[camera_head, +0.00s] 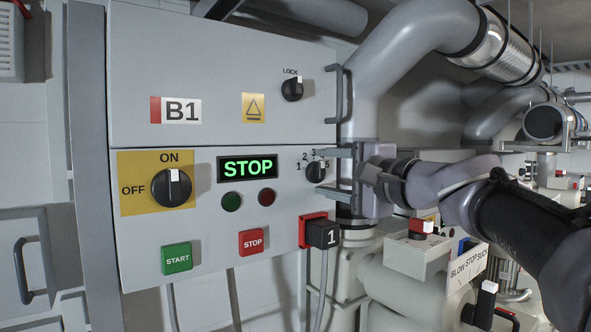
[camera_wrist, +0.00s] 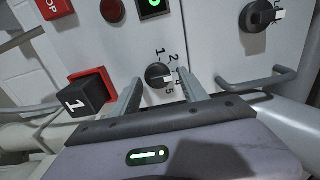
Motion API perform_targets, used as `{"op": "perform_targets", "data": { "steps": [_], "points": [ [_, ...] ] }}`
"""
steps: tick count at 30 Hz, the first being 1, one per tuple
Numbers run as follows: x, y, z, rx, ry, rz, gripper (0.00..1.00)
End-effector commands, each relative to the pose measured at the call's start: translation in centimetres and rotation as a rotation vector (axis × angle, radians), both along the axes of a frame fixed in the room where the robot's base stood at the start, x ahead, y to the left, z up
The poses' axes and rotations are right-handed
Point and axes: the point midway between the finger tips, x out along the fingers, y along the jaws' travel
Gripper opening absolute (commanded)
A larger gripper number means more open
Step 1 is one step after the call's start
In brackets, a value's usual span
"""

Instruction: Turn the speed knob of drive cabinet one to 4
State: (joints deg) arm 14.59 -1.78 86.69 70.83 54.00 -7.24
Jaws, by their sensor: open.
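The speed knob (camera_head: 315,171) is a small black dial on the lower panel of the grey B1 drive cabinet (camera_head: 225,60), with numbers around it. It also shows in the wrist view (camera_wrist: 157,76). Its white mark points right in the wrist view, towards the 3–4 side; the exact number is unclear. My gripper (camera_head: 329,175) is open, reaching in from the right. In the wrist view its two fingers (camera_wrist: 161,78) stand either side of the knob, with gaps visible. Whether the tips reach the knob's depth is unclear. A finger partly hides the numbers.
The display (camera_head: 247,168) reads STOP. The ON/OFF switch (camera_head: 173,188) points to ON. START (camera_head: 176,258) and STOP (camera_head: 251,242) buttons and a black plug marked 1 (camera_head: 322,234) sit below. A handle (camera_head: 338,95) and large pipe stand close to my arm.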

Motion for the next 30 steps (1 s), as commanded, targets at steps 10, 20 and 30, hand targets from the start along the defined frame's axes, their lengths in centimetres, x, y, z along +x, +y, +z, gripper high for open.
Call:
{"op": "perform_targets", "data": {
  "steps": [10,20,30],
  "points": [
    [-0.02,0.02,0.0,0.0,0.0,0.0,0.18],
    [-0.03,0.01,0.06,0.012,0.006,0.0,0.0],
    [0.01,-0.08,0.14,0.168,0.101,0.0,0.0]
  ]
}}
